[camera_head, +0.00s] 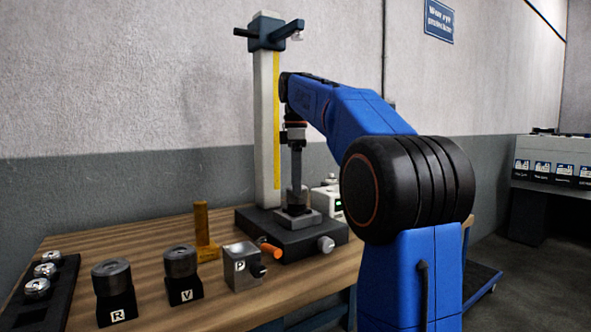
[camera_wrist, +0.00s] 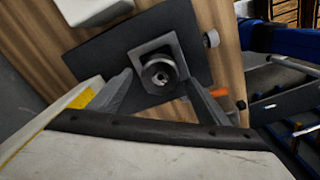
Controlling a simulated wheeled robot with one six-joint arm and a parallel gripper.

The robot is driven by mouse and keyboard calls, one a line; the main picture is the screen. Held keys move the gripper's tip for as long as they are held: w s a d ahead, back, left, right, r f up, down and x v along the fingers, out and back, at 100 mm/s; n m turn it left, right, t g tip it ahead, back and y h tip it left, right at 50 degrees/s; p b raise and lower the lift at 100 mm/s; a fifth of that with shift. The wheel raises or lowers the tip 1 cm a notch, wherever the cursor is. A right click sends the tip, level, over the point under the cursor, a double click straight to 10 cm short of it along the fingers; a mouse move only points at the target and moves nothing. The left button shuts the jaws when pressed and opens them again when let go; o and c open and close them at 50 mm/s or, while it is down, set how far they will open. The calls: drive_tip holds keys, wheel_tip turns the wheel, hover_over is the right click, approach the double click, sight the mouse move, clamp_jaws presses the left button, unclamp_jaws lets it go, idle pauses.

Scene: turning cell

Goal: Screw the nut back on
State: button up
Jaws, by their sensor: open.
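My gripper (camera_head: 297,190) points straight down over the grey block (camera_head: 314,217) on the base of the column stand. In the wrist view its two fingers are spread, with the midpoint between them at the gripper (camera_wrist: 160,84). A dark round part with a hole in its middle (camera_wrist: 157,78) shows between the fingers, on the grey block (camera_wrist: 141,52). I cannot tell whether this round part is the nut or whether the fingers touch it. Any thread is too small to make out.
The column stand (camera_head: 264,120) rises close behind my gripper, with an overhanging head (camera_head: 268,33). Grey cylinders on black stands marked R (camera_head: 117,311) and V (camera_head: 186,291), a block marked P (camera_head: 242,270), a yellow post (camera_head: 202,222) and a black rack (camera_head: 62,300) occupy the bench's left.

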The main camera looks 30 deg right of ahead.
sight(291, 199)
drive_tip(key=shift+f, duration=1.4)
drive_tip(key=c, duration=1.2)
drive_tip(key=m, duration=0.4)
drive_tip(key=shift+c, duration=0.2)
drive_tip(key=shift+m, duration=1.7)
drive_tip(key=o, duration=1.2)
drive_tip(key=shift+o, duration=0.2)
